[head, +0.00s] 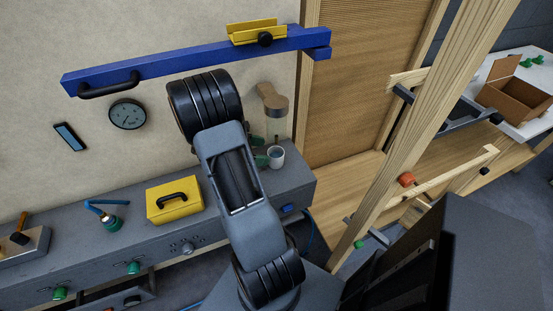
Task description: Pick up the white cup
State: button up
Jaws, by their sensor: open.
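The white cup (276,158) stands upright on the grey bench top, just right of my arm's middle link. Its rim and the front of its wall show. Small green parts (260,159) show at its left, between it and my arm; I cannot tell what they belong to. My arm rises in front of the bench and covers part of the area left of the cup. I cannot make out my gripper; my arm may hide it. Nothing visible holds the cup.
A yellow case (174,200) and a blue-handled tool (104,214) lie left on the grey bench (55,267). A blue bar (190,63) crosses the wall above. A wooden post (425,130) stands at right.

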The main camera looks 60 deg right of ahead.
aim_at(272, 153)
jog(key=shift+a+x, duration=0.25)
jog(key=shift+x, duration=1.9)
jog(key=shift+s+f, duration=0.1)
jog(key=shift+f, duration=0.05)
jog(key=shift+c, duration=0.3)
jog(key=c, duration=1)
